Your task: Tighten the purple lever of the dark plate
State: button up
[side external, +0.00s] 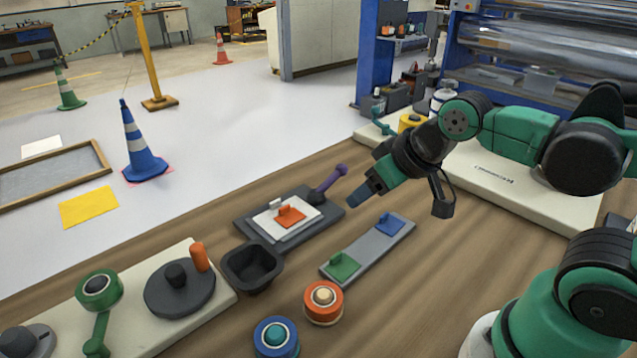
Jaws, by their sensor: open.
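The dark plate (257,229) lies on the wooden table near the middle of the side view. Its purple lever (329,181) stands at the plate's right end, slanting up to the right to a round knob. A white block with an orange tabbed piece (290,215) sits on the plate. My gripper (358,197) reaches in from the right, pointing down and left, just right of the purple lever and apart from it. It holds nothing that I can see. The gap between its fingers is hard to make out at this angle.
A grey strip with green (342,265) and blue (389,223) tabbed pieces lies in front. A black bin (252,268) stands left of it. Orange (323,302) and blue (276,337) round pieces stand near the front. A cream board (130,308) bears a dark disc and green lever.

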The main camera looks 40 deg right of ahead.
jog(key=shift+o, duration=0.2)
jog(key=shift+o, duration=1)
jog(key=m+g, duration=0.5)
jog(key=m, duration=1.5)
send_near(343, 164)
jog(key=f, duration=0.4)
jog(key=w+f, duration=0.1)
jog(key=shift+a+f, duration=0.15)
jog(key=shift+f, duration=0.25)
jog(key=shift+w+f, duration=0.2)
jog(key=shift+f, duration=0.7)
jog(key=shift+w+f, duration=0.15)
jog(key=shift+f, duration=0.8)
jog(key=shift+w+f, duration=0.2)
jog(key=shift+f, duration=0.7)
grip_shut()
